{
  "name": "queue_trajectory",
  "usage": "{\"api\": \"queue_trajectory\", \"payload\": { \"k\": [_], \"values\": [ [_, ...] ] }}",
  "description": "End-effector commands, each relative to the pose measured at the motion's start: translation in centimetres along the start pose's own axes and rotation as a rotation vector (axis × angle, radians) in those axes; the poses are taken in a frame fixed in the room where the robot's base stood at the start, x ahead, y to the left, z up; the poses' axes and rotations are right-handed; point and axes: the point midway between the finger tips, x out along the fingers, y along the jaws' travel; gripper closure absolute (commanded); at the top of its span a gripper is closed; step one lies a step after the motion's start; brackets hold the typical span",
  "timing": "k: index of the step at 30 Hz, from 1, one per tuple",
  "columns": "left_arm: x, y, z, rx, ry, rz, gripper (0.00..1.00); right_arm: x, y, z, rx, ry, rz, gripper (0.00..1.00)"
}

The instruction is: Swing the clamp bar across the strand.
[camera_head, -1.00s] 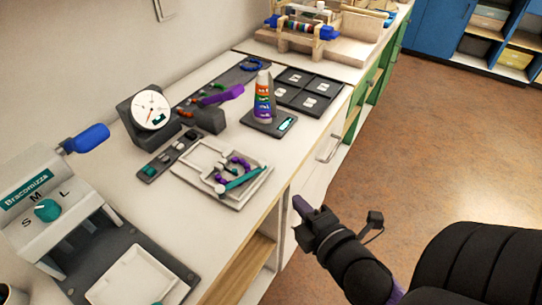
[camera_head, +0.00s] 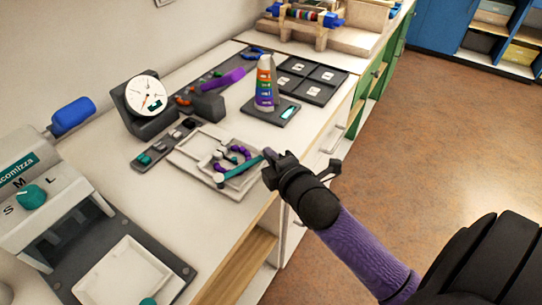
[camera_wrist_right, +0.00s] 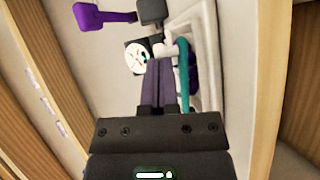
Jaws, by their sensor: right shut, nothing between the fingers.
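The clamp bar is a teal bar (camera_head: 240,172) on a white tray (camera_head: 188,158), lying slantwise along the tray's near right side. The strand, a curve of purple beads (camera_head: 240,150), lies in the tray just behind the bar. My right gripper (camera_head: 268,154) is shut and empty, its fingertips close to the bar's right end. In the right wrist view the shut fingers (camera_wrist_right: 159,70) lie beside the teal bar (camera_wrist_right: 184,75); I cannot tell whether they touch it. The fingers and wrist hide part of the tray there. My left gripper is out of view.
A dial gauge (camera_head: 146,93) and a purple-handled lever (camera_head: 222,80) stand behind the tray. A grey machine (camera_head: 45,195) with a blue handle is at left. The counter's front edge runs below my arm.

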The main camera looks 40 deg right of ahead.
Motion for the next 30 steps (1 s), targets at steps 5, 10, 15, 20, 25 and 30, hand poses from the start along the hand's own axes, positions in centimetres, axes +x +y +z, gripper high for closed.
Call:
{"api": "queue_trajectory", "payload": {
  "k": [5, 10, 15, 20, 25, 30],
  "values": [
    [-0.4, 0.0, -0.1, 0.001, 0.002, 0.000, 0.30, 0.3, 0.3, 0.0, -0.011, 0.031, 0.003, 1.00],
    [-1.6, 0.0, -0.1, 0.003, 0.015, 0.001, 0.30, 1.9, 0.9, 0.1, -0.051, 0.174, 0.006, 1.00],
    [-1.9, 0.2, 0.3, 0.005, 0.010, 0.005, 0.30, 3.7, 1.2, 0.1, -0.065, 0.266, 0.003, 1.00],
    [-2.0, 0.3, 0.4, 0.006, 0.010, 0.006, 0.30, 4.4, 1.1, -0.1, -0.063, 0.266, 0.001, 1.00],
    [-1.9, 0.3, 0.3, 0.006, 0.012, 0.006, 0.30, 4.4, 1.1, -0.2, -0.062, 0.266, 0.001, 1.00],
    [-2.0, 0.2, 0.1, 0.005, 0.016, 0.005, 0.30, 4.3, 1.1, -0.1, -0.062, 0.265, 0.002, 1.00]
  ]
}}
